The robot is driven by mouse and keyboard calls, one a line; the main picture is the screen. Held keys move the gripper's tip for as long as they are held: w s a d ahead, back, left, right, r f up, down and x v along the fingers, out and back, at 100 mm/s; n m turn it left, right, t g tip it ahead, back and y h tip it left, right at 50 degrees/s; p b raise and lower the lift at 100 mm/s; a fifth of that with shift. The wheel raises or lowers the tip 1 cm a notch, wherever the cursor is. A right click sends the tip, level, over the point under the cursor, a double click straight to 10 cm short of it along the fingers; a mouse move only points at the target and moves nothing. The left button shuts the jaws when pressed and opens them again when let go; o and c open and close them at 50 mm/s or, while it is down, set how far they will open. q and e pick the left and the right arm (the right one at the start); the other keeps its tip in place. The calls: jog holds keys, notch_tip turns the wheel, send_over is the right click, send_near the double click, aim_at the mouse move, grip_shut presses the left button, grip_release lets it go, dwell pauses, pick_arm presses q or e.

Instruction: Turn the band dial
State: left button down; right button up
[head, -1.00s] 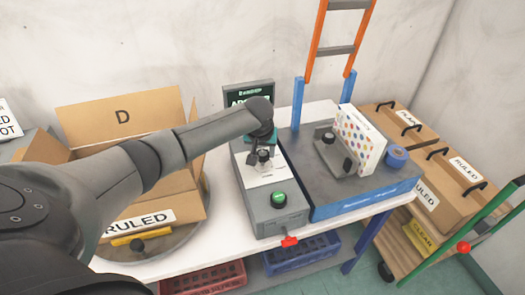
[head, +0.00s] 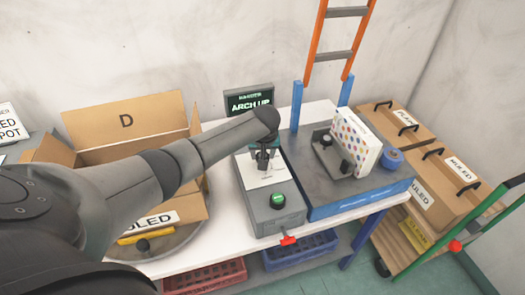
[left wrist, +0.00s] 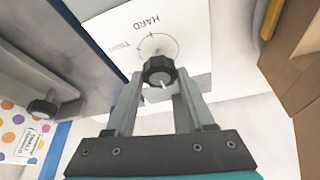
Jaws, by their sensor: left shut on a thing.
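The band dial (left wrist: 160,70) is a dark faceted knob with a pale pointer mark. It stands on a white plate (left wrist: 196,30) marked HARD, with a second, smaller word I cannot read clearly. My left gripper (left wrist: 160,82) is shut on the dial, one finger on each side. In the head view my left gripper (head: 262,158) points down at the white top of a grey control box (head: 268,205) and largely hides the dial. A green button (head: 278,200) sits on the box's front part. My right gripper is in neither view.
A dark screen (head: 249,102) reading ARCH UP stands behind the box. An open cardboard box (head: 112,158) is at left.

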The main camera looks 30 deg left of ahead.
pick_arm(q)
jog(key=shift+c, duration=1.3)
grip_release()
jog(key=shift+r, duration=0.1)
jog(key=p+v, duration=0.2)
jog(key=v, duration=1.3)
jog(key=shift+p, duration=0.35)
